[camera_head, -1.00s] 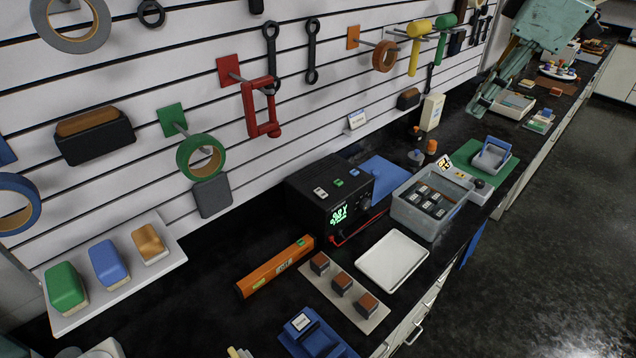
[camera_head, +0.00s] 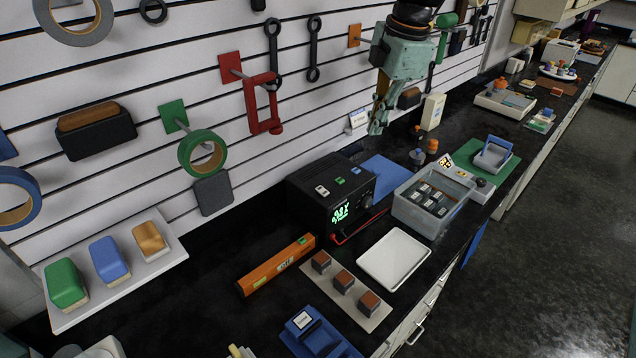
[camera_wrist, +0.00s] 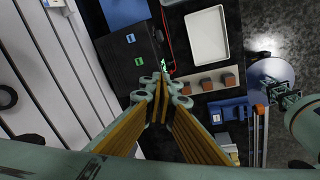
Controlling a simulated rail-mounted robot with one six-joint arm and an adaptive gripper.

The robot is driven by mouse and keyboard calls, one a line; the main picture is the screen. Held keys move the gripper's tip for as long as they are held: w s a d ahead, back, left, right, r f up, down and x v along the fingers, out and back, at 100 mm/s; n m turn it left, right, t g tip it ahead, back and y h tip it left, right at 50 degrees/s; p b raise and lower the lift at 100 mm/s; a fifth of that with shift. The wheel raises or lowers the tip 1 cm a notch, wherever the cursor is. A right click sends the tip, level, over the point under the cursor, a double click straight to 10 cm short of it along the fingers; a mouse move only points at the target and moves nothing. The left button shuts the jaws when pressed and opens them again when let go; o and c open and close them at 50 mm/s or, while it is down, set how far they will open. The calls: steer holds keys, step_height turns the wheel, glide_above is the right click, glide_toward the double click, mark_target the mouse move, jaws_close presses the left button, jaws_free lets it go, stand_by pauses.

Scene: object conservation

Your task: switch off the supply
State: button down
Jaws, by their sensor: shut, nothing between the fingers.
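The supply (camera_head: 308,212) is a black box on the dark bench with a lit green display (camera_head: 341,212) on its front. A red lead and a dark knob show at its front. Three small blocks sit on its top: white (camera_head: 321,191), green (camera_head: 340,183) and blue (camera_head: 355,170). In the wrist view the supply (camera_wrist: 117,64) lies beyond my fingers, which partly cover it. My gripper (camera_head: 377,130) is shut and empty, pointing down, above and behind the supply in the head view; its fingers also show in the wrist view (camera_wrist: 160,82).
A grey bin (camera_head: 412,213) of small dark blocks and a white tray (camera_head: 393,259) stand right of the supply. An orange level (camera_head: 276,265) and a board (camera_head: 360,308) with three blocks lie in front. Tools hang on the slatted wall behind, including a red clamp (camera_head: 262,103).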

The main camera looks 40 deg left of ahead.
mark_target(320, 188)
steer(key=s+a+f+n, duration=0.5)
steer(key=a+f, duration=0.3)
steer(key=a, duration=0.4)
steer(key=shift+f+h+b, duration=0.3)
steer(key=shift+h, duration=0.1)
steer(key=shift+a+f, duration=0.1)
steer(key=shift+w+a+f+p, duration=0.15)
steer(key=shift+a+f, duration=0.15)
steer(key=shift+f, duration=2)
steer(key=shift+s+a+f+p, duration=0.1)
steer(key=shift+a+f+p, duration=0.15)
steer(key=shift+f, duration=2.05)
steer(key=shift+w+a+f+p, duration=0.1)
steer(key=shift+a+f, duration=0.2)
steer(key=shift+f, duration=2)
